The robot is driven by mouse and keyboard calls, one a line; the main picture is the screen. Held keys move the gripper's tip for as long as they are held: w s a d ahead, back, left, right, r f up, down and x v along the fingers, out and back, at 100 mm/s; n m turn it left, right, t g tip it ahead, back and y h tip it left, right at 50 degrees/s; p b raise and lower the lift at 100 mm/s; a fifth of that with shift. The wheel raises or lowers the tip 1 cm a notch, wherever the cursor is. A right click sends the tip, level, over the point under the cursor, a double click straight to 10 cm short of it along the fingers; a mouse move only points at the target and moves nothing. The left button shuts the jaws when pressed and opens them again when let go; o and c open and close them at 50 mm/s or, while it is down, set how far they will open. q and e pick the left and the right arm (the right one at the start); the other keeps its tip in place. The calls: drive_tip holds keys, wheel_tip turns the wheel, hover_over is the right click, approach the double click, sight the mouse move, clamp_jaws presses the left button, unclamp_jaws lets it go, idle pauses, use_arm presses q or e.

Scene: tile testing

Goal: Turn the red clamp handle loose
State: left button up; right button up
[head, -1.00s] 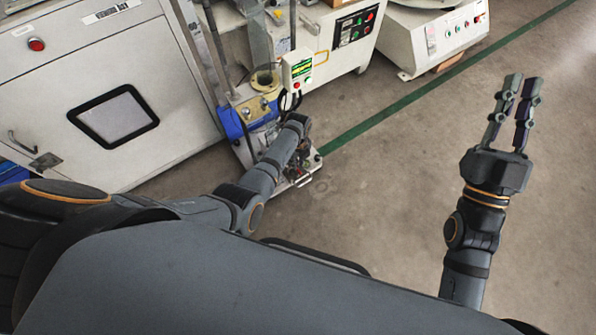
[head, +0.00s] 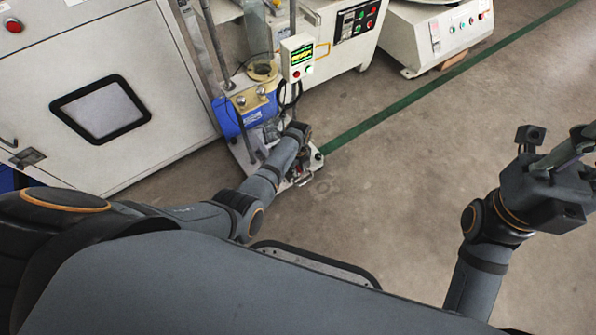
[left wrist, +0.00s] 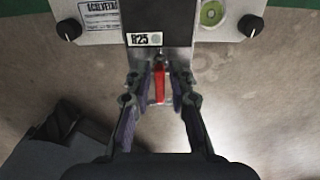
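The red clamp handle (left wrist: 159,84) shows in the left wrist view at the lower edge of the test machine's base plate, below a label reading R25. My left gripper (left wrist: 159,92) is open, with one finger on each side of the handle and a visible gap to both. In the head view my left gripper (head: 301,168) is small and partly hidden by its own arm, beside the base of the testing machine (head: 245,112). The handle cannot be made out clearly there. My right gripper (head: 570,155) is at the right edge, turned sideways; its finger opening is unclear.
A large white cabinet (head: 165,120) with a dark-framed window stands at the left. A control box (head: 297,58) is mounted on the testing machine. White machines (head: 435,35) stand at the back. The floor (head: 400,170) between my arms is clear, crossed by a green line (head: 440,85).

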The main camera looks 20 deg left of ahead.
use_arm(q)
drive_tip(key=shift+c, duration=0.4)
clamp_jaws()
drive_tip(key=shift+n+p, duration=0.35)
drive_tip(key=shift+n, duration=0.15)
drive_tip(key=shift+r+n+p, duration=0.1)
drive_tip(key=shift+n+p, duration=0.3)
drive_tip(key=shift+n, duration=0.8)
drive_tip(key=n, duration=0.2)
drive_tip(key=shift+n, duration=0.3)
